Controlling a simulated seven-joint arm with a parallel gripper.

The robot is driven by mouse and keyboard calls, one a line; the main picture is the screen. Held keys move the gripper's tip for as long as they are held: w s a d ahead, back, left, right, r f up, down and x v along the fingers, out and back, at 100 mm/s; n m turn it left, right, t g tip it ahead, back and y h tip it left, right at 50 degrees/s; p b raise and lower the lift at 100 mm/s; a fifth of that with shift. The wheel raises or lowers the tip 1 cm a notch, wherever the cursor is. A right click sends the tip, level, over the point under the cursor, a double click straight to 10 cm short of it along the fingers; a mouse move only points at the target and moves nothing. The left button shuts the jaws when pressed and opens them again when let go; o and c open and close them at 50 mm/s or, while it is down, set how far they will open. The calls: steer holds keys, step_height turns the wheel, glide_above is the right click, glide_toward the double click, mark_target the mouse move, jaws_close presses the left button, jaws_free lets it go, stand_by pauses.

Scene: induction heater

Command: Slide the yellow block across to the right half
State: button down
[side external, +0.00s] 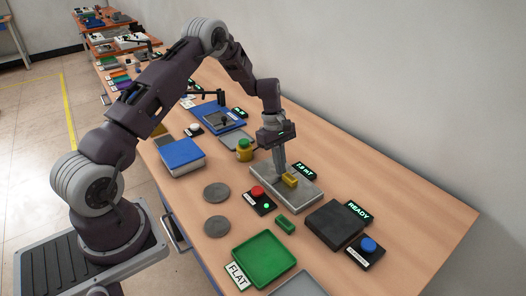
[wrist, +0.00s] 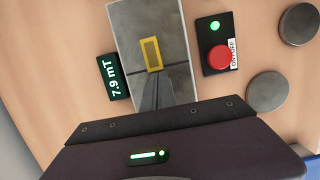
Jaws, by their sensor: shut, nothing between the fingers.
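The yellow block (side external: 290,180) lies on a grey plate (side external: 302,196) in the side view. In the wrist view the yellow block (wrist: 152,54) has a darker yellow middle, and the grey plate (wrist: 123,17) has a dark line across it near the block's lower edge. My gripper (side external: 282,172) is shut and empty, with its fingers pointing down at the plate close beside the block. In the wrist view the gripper's tips (wrist: 156,80) end just below the block. I cannot tell whether they touch it.
A red button box (side external: 259,199) with a green light stands beside the plate, and a display (wrist: 102,78) reading 7.9 mT is on the other side. A small green block (side external: 286,224), a dark READY unit (side external: 334,224), a green tray (side external: 264,259) and grey discs (side external: 217,192) lie around.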

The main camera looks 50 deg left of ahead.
steer(key=d, duration=0.4)
steer(key=shift+d, duration=0.35)
steer(key=shift+a, duration=0.1)
steer(key=a, duration=0.2)
steer(key=a+r, duration=0.1)
steer(key=a, duration=0.1)
steer(key=shift+w+a+r, duration=0.1)
steer(key=shift+a+r, duration=0.05)
steer(key=shift+a, duration=0.05)
steer(key=v, duration=0.9)
step_height(320, 180, up, 13)
steer(key=m+t+y, duration=0.1)
steer(key=m, duration=0.4)
glide_above(291, 179)
steer(key=s, duration=0.6)
steer(key=s+d+r+m+t, duration=0.2)
steer(key=s+d+r+m, duration=0.4)
steer(key=s, duration=0.4)
steer(key=s+d+m+t+y, duration=0.1)
steer(key=s+m, duration=0.6)
steer(key=s, duration=0.9)
steer(key=shift+d+t+y, duration=0.35)
steer(key=shift+t+y, duration=0.05)
steer(key=shift+t, duration=0.4)
